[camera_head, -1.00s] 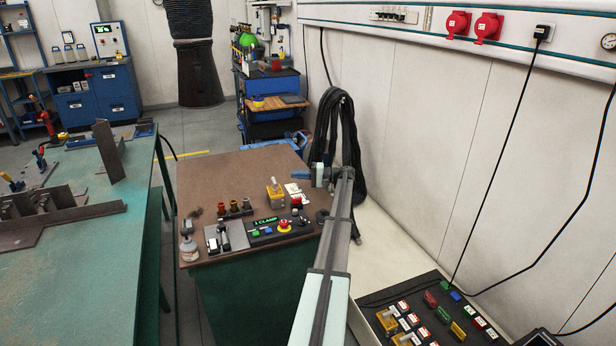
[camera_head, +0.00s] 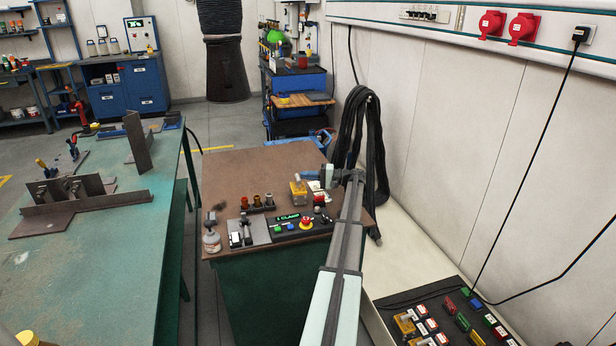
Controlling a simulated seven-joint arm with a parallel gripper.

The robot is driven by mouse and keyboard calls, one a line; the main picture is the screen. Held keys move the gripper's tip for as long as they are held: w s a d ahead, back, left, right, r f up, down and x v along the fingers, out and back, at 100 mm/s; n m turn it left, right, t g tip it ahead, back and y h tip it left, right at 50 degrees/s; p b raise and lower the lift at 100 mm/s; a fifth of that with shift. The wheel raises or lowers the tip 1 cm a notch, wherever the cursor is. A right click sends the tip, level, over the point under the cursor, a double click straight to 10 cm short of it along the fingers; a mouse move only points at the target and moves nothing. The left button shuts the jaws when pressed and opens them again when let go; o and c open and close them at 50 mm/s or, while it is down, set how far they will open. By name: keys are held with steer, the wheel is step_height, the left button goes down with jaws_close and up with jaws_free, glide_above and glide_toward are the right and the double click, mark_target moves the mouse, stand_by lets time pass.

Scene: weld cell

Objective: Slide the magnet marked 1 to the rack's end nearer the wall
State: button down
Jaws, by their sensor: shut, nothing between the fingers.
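My gripper (camera_head: 328,182) is at the far end of my arm, above the right back part of the brown-topped cabinet (camera_head: 245,165). It looks small, and its fingers are shut with nothing seen between them. A yellow block with a pale knob (camera_head: 299,190) stands on the cabinet just left of it. White labels (camera_head: 317,190) lie below the gripper. I cannot read a 1 on any piece. Which piece is the magnet, and which is the rack, I cannot tell.
A control panel with a red button (camera_head: 306,223) is at the cabinet's front. Black hoses (camera_head: 357,145) hang by the wall (camera_head: 440,140). A green table (camera_head: 100,260) is at the left.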

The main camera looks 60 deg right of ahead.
mark_target(301, 186)
steer(key=a, duration=0.1)
steer(key=w+a, duration=0.1)
steer(key=a, duration=0.1)
steer(key=shift+w+a, duration=0.1)
steer(key=shift+a, duration=0.1)
steer(key=shift+d, duration=0.55)
steer(key=s+d, duration=0.2)
steer(key=d, duration=0.1)
steer(key=shift+s+d, duration=0.2)
steer(key=v, duration=0.9)
steer(key=shift+a, duration=0.1)
steer(key=c, duration=1.8)
jaws_free()
